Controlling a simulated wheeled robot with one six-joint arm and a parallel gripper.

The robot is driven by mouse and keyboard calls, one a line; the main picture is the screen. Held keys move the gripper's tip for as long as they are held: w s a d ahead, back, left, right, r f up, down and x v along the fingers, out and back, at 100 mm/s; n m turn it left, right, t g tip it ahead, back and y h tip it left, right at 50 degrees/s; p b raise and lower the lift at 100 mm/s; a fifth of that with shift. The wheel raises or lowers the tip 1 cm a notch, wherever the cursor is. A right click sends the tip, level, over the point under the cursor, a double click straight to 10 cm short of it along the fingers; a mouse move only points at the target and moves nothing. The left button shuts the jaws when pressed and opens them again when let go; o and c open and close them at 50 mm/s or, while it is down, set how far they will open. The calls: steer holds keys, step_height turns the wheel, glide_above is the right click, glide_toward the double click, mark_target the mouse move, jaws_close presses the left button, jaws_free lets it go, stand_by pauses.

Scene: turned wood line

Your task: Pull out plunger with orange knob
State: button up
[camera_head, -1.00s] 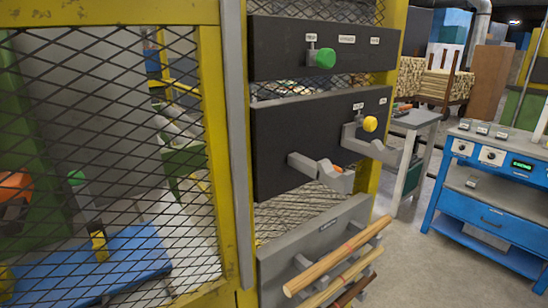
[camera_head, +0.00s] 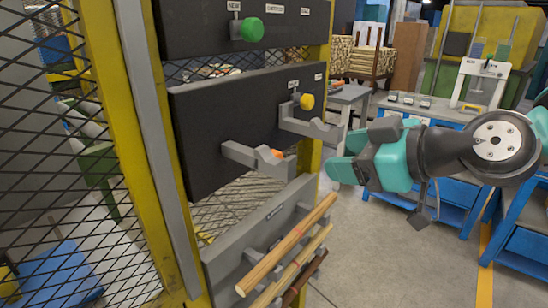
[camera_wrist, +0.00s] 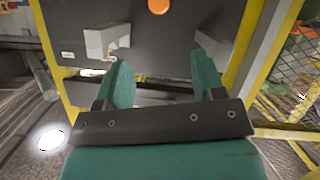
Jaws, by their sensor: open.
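The orange knob (camera_head: 277,153) shows only as a small piece on the dark middle panel (camera_head: 215,118), mostly hidden behind the left grey bracket (camera_head: 250,158). In the wrist view it is a round orange disc (camera_wrist: 158,5), cut by the top edge, between two grey brackets. Its plunger shaft is not visible. My gripper (camera_head: 338,156) has teal fingers and is open and empty, to the right of the brackets and apart from the knob. In the wrist view the open fingers (camera_wrist: 163,78) point toward the panel, below the knob.
A green knob (camera_head: 250,30) is on the upper panel and a yellow knob (camera_head: 307,102) above the right bracket (camera_head: 312,128). Wooden rods (camera_head: 290,245) stick out on a lower rack. A mesh guard (camera_head: 40,190) stands at left, blue workbenches at right. Floor in front is open.

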steer(key=p+x, duration=1.1)
steer(key=x, duration=0.6)
steer(key=shift+w, duration=0.1)
steer(key=shift+c, duration=0.4)
